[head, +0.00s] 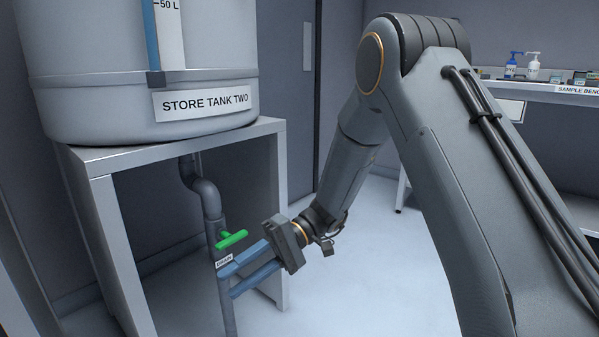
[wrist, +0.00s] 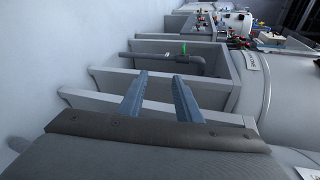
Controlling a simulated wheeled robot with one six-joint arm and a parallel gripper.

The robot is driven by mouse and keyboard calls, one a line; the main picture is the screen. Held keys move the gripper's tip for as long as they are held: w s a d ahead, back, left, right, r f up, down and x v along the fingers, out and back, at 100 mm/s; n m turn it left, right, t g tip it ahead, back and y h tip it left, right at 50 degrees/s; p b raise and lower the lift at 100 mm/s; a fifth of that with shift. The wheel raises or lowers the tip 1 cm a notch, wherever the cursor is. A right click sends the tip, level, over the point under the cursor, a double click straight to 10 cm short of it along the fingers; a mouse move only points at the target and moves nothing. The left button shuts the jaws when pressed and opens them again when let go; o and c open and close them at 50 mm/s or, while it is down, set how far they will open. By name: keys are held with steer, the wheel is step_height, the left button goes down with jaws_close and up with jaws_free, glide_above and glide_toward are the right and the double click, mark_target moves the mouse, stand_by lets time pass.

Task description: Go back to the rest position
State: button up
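My gripper (head: 227,282) is open, with its two blue fingers apart and nothing between them. In the wrist view my gripper (wrist: 160,77) points toward the grey drain pipe (wrist: 140,55), which lies beyond the fingertips. In the head view the fingers overlap the lower part of the pipe (head: 211,201), just below a green valve handle (head: 232,240). The handle also shows in the wrist view (wrist: 183,47). A small drain label (head: 224,261) sits at the pipe beside the fingers. Contact between fingers and pipe cannot be told from the head view.
Store tank two (head: 140,85) stands on a grey metal stand (head: 107,222), whose legs frame the pipe close to my gripper. A sample bench (head: 540,89) with two pump bottles (head: 532,68) is at the back right. The pale floor (head: 375,250) between is clear.

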steer(key=s+d+r+t+h, duration=0.2)
steer(key=s+d+t+h, duration=0.15)
steer(key=s, duration=0.35)
steer(key=s+d+r+n+t+h, duration=0.1)
steer(key=s+d+r+t+h, duration=0.2)
steer(key=s, duration=0.5)
steer(key=s+d+r+t+h, duration=0.1)
steer(key=s+d+t+h, duration=0.3)
steer(key=s, duration=0.3)
steer(key=d+r+m+p, duration=0.3)
steer(key=d+r+p, duration=0.7)
steer(key=r+p, duration=0.4)
steer(key=d+r+m+g+h+p, duration=0.1)
steer(key=d+r+m+p, duration=0.2)
steer(key=d+r+p, duration=0.8)
step_height(320, 180, up, 4)
steer(key=p, duration=1.3)
steer(key=shift+m, duration=0.4)
steer(key=shift+d+g, duration=0.1)
steer(key=shift+g, duration=0.15)
